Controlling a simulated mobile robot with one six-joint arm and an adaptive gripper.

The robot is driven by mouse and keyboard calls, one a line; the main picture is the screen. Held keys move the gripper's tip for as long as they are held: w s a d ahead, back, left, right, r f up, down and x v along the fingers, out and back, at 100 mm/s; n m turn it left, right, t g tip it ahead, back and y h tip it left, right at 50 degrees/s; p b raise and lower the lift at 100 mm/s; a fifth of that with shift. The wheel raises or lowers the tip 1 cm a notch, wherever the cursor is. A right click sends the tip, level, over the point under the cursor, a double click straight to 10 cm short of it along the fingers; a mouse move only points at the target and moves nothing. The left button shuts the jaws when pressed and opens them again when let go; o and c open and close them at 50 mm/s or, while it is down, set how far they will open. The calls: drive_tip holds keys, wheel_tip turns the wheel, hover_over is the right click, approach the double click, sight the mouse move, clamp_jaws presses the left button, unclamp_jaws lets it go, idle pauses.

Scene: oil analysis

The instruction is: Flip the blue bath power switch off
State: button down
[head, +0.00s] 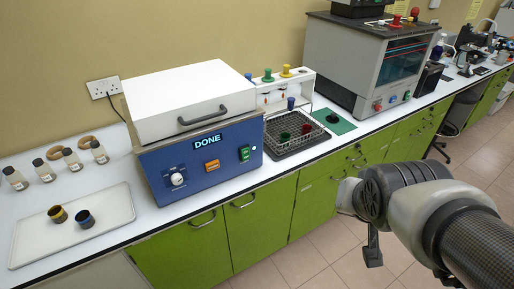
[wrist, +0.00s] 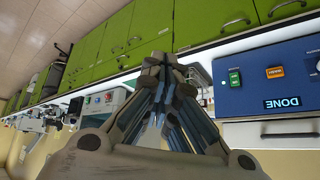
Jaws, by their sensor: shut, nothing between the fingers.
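The blue bath (head: 200,150) stands on the white counter, with its white lid (head: 190,98) down and a display reading DONE (head: 208,139). Its green power switch (head: 245,153) is at the right of the front panel, beside an orange switch (head: 212,166) and a round knob (head: 178,179). In the wrist view the picture is upside down; the green switch (wrist: 234,79) and orange switch (wrist: 275,72) show at the right. My gripper (wrist: 162,62) is shut and empty, apart from the bath. In the head view my arm is at the lower right, in front of the cabinets.
A wire rack tray (head: 290,145) and a stand with coloured knobs (head: 285,85) are right of the bath. A pale tray (head: 72,232) with two small cups and several bottles lie left. A grey cabinet machine (head: 345,60) stands farther right. Floor before the green cabinets is clear.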

sight(246, 154)
drive_tip(key=w+a+f+m+t+y+p, duration=0.1)
drive_tip(key=w+a+f+m+t, duration=0.15)
drive_tip(key=w, duration=0.65)
drive_tip(key=w+a+f+m+t+y+p, duration=0.1)
drive_tip(key=w+f, duration=0.2)
drive_tip(key=w, duration=0.5)
drive_tip(key=w+a+f+m+t+y+p, duration=0.2)
drive_tip(key=w+a+f+m+y, duration=0.1)
drive_tip(key=a+f+m+y, duration=0.2)
drive_tip(key=a+f+y, duration=0.2)
drive_tip(key=a+f, duration=0.2)
drive_tip(key=f, duration=0.1)
drive_tip(key=shift+a+f+y, duration=0.15)
drive_tip(key=shift+a+y, duration=0.15)
drive_tip(key=shift+a, duration=0.05)
drive_tip(key=shift+w+t, duration=0.15)
drive_tip(key=shift+t, duration=0.1)
drive_tip(key=b+x, duration=0.3)
drive_tip(key=x, duration=1.1)
